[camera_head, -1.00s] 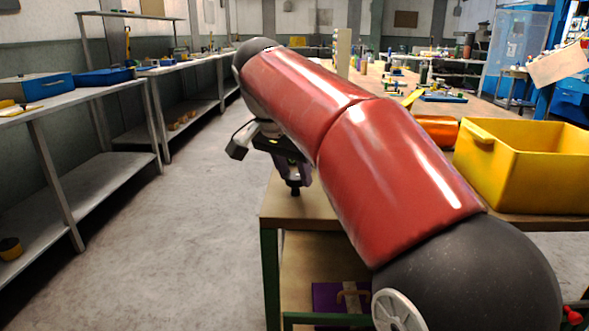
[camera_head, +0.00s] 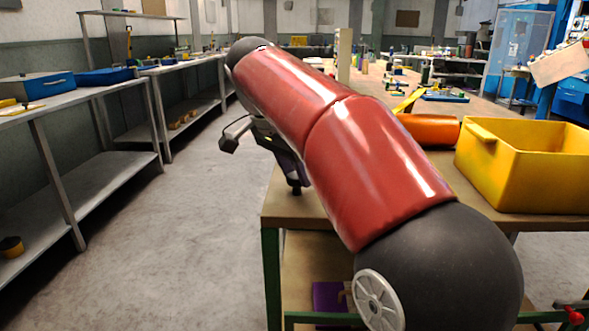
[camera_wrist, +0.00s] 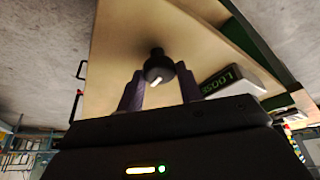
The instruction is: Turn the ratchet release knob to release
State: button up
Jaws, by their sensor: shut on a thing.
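The release knob (camera_wrist: 158,66) is a small black round knob with a pale mark on its face, seen in the wrist view over the tan tabletop. My gripper (camera_wrist: 160,74) has its two purple fingers on either side of the knob and is shut on it. In the head view my gripper (camera_head: 291,172) is at the near left corner of the workbench, partly hidden behind my red arm. A small dark part (camera_head: 296,190) shows just below the fingers there. What the knob is mounted on is hidden.
A white-edged block with green digits on a dark display (camera_wrist: 222,79) lies right beside the fingers in the wrist view. Open floor lies to the left, before grey shelves (camera_head: 85,185).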

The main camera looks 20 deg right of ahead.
jog(key=o, duration=1)
jog(key=shift+v, duration=3.95)
